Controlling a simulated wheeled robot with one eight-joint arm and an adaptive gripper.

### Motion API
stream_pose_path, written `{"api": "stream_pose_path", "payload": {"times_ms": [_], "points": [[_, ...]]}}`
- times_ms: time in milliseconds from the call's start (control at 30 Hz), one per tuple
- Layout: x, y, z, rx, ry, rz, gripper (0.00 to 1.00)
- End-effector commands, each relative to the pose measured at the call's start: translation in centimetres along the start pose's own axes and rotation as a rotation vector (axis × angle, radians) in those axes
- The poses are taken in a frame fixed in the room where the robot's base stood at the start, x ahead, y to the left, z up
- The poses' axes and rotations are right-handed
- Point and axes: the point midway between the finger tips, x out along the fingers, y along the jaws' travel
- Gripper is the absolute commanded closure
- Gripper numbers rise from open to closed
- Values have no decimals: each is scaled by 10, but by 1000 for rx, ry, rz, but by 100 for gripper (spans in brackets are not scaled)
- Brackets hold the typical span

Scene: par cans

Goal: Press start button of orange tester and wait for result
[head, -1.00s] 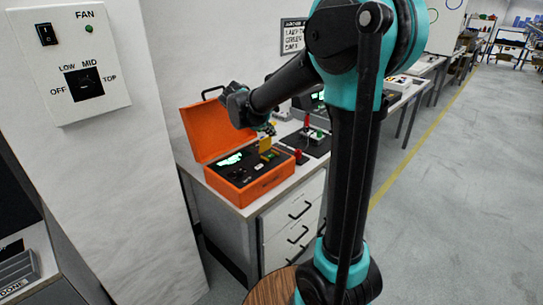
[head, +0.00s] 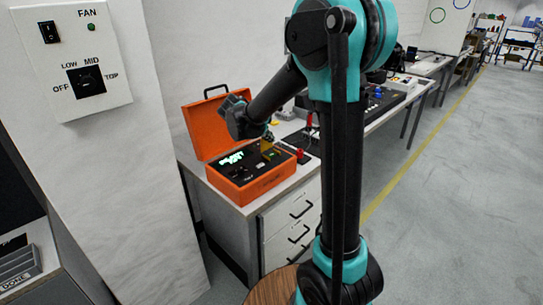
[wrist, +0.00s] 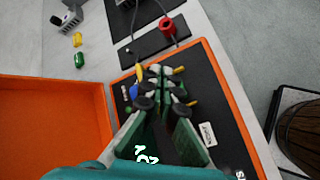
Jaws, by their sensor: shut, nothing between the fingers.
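The orange tester (head: 258,188) is an open case on the bench, its lid raised at the back. Its black panel carries a lit display (head: 231,160) with green-white text too small to read surely. In the wrist view the orange rim (wrist: 232,100) frames the panel, with several small coloured parts near the fingertips and a white label (wrist: 207,134). My gripper (head: 267,139) is shut and empty over the right part of the panel. In the wrist view its fingertips (wrist: 163,78) hide part of the panel; I cannot tell whether they touch a button. The start button cannot be made out.
A red part (wrist: 167,25) with a cable sits on a dark mat beyond the tester. Small yellow and green pieces (wrist: 78,48) lie on the bench. A wall panel marked FAN (head: 85,60) is at the left. A round wooden stool (head: 272,285) stands in front.

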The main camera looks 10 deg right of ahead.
Motion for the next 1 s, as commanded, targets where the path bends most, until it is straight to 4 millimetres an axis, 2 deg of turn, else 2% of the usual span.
{"api": "stream_pose_path", "payload": {"times_ms": [200, 400, 1000], "points": [[18, -13, -13, 0, 0, 0, 100], [27, -20, -20, 0, 0, 0, 100], [29, -22, -21, 0, 0, 0, 100]]}}
